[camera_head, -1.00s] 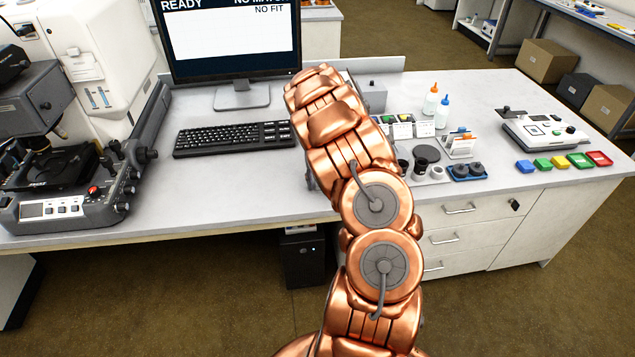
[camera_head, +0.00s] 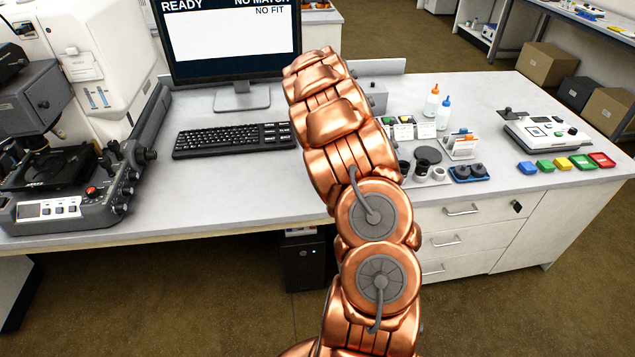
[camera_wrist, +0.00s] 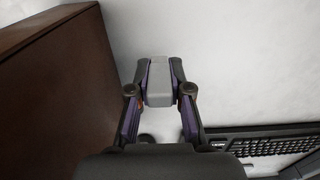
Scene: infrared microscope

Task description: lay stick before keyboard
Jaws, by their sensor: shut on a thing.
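My gripper (camera_wrist: 160,92) is shut on a small grey block-shaped stick (camera_wrist: 159,82) in the wrist view. The stick sits between the two fingertips, over a pale surface. The black keyboard (camera_wrist: 275,145) shows at the lower right of the wrist view, apart from the stick. In the head view the keyboard (camera_head: 232,139) lies on the white bench in front of the monitor. My copper arm hides the gripper and the stick there. I cannot tell whether the stick touches the bench.
A large dark brown surface (camera_wrist: 60,95) stands close on the left in the wrist view. In the head view, the monitor (camera_head: 235,45) is behind the keyboard and a microscope (camera_head: 70,185) is at left. The bench (camera_head: 230,190) before the keyboard is clear.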

